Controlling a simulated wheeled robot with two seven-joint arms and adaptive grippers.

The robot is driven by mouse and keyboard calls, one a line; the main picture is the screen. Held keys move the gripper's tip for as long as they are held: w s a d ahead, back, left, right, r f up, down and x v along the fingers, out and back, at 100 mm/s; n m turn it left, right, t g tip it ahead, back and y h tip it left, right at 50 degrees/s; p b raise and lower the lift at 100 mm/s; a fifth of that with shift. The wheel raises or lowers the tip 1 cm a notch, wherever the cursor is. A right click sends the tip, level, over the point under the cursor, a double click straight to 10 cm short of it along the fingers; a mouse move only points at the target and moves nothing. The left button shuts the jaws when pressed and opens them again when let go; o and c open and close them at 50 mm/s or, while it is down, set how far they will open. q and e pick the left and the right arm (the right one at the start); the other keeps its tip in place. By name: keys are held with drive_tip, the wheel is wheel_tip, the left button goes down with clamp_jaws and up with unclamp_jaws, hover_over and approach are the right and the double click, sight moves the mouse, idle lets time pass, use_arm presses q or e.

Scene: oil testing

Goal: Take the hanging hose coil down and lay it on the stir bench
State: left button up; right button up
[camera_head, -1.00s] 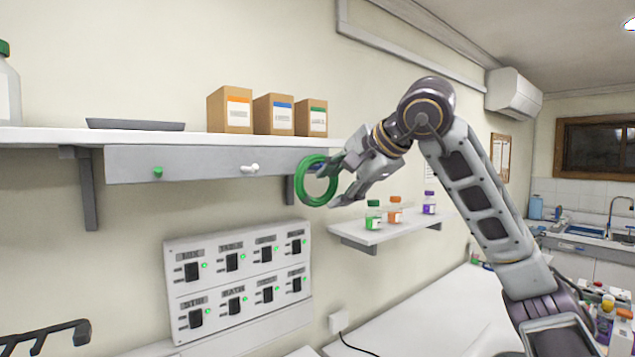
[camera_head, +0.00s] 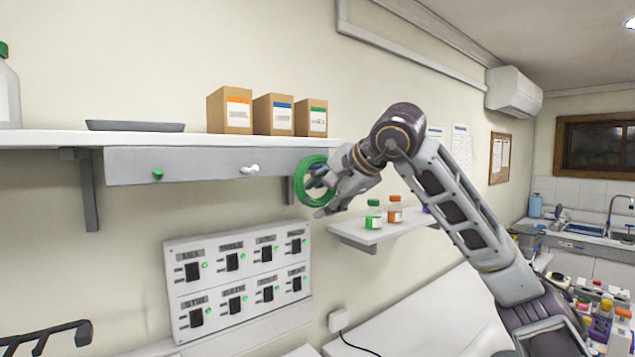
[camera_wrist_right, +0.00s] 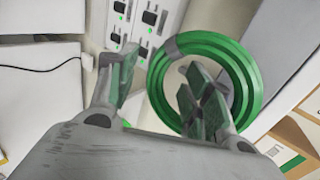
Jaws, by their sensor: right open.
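The green hose coil (camera_head: 300,178) is a ring at the right end of the grey board under the wall shelf; what it hangs on is hidden. In the right wrist view the coil (camera_wrist_right: 250,78) faces me, with grey bands on it. My right gripper (camera_head: 316,193) is open and overlaps the coil's right side. In the wrist view the gripper (camera_wrist_right: 160,68) has one finger left of the ring and the other across its opening; I cannot tell whether they touch it. A white bench top (camera_head: 430,318) shows below; I cannot tell whether it is the stir bench. My left gripper is not in view.
The shelf (camera_head: 40,138) holds several items, including cartons (camera_head: 273,114) and a grey tray (camera_head: 135,126), above the coil. A small shelf (camera_head: 380,232) with capped bottles is right of the gripper. A switch panel (camera_head: 240,280) is below left. A dark bar (camera_head: 45,335) sits lower left.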

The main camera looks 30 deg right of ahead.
clamp_jaws()
idle(0.4)
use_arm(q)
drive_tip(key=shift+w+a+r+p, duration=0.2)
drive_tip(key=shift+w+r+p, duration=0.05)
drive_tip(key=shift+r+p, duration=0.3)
use_arm(e)
drive_tip(key=shift+r, duration=0.6)
